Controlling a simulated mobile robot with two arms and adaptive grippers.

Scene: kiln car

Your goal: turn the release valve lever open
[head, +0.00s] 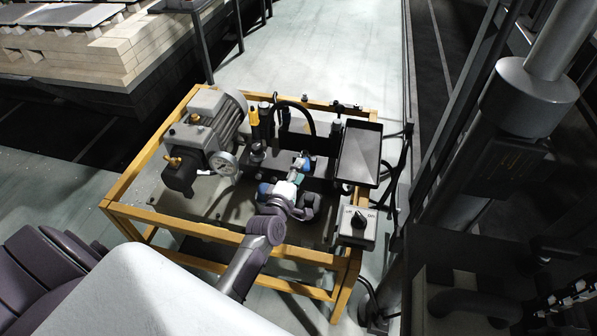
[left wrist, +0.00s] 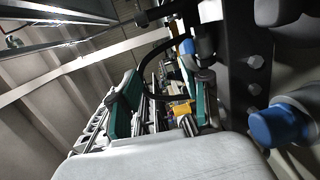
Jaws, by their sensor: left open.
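My left gripper (head: 300,170) is over the hydraulic unit on the yellow frame, reaching in among the fittings at its middle. In the left wrist view its two teal-padded fingers (left wrist: 163,105) stand apart, with a gap between them. A small yellow part (left wrist: 182,108) shows in that gap; I cannot tell whether it is touched. A small blue part (head: 309,161) shows close to the fingertips in the head view. I cannot tell for certain which part is the release valve lever; my gripper and wrist hide some of that area. My right gripper is not in view.
The yellow frame (head: 186,228) carries a grey motor (head: 218,112) at left and a black tray (head: 360,152) at right. A switch box (head: 357,225) with a black knob stands at the front right. A yellow-topped fitting (head: 253,117) and a black hose rise behind my gripper.

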